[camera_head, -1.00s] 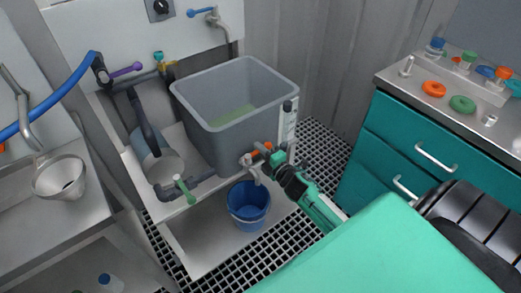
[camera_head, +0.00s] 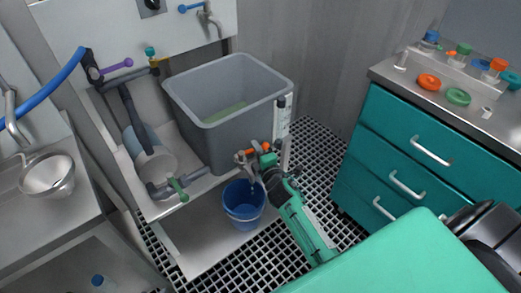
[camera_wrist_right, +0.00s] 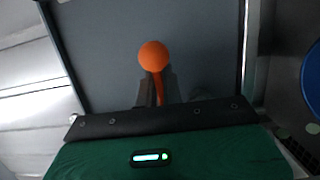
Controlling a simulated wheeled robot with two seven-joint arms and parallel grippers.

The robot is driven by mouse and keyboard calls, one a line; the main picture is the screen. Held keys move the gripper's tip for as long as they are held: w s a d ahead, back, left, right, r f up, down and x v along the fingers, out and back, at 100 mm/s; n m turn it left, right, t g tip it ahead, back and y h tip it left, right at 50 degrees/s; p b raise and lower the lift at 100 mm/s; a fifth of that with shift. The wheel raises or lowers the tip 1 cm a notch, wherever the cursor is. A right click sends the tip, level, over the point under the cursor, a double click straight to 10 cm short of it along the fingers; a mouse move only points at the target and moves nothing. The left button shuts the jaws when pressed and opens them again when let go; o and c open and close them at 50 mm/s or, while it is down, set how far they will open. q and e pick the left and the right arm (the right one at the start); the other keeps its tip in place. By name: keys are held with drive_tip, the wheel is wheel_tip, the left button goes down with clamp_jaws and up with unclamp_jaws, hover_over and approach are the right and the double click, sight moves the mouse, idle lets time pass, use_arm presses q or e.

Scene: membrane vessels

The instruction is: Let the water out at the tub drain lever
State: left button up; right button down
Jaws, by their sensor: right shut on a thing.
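The grey tub (camera_head: 230,133) stands on the bench with a little greenish water (camera_head: 224,113) at its bottom. The orange drain lever (camera_head: 254,148) is at the tub's lower front, above the drain spout (camera_head: 243,160). My right gripper (camera_head: 267,161) is at the lever. In the right wrist view, the lever's round orange knob (camera_wrist_right: 153,56) and stem show between the dark fingers (camera_wrist_right: 156,88), which are shut on it. A blue bucket (camera_head: 244,206) stands below the spout. Whether water is running out is not clear. My left gripper is out of view.
A clear level tube (camera_head: 282,118) stands at the tub's right front corner, close to my right gripper. A pipe with a green lever (camera_head: 178,189) runs along the left. A teal drawer cabinet (camera_head: 385,145) is at right. The grated floor (camera_head: 320,150) between is clear.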

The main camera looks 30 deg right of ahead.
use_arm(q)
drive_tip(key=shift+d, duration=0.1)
use_arm(e)
drive_tip(key=shift+s+f, duration=0.1)
drive_tip(key=c, duration=1.5)
unclamp_jaws()
drive_tip(key=shift+c, duration=0.2)
drive_tip(key=shift+s, duration=0.1)
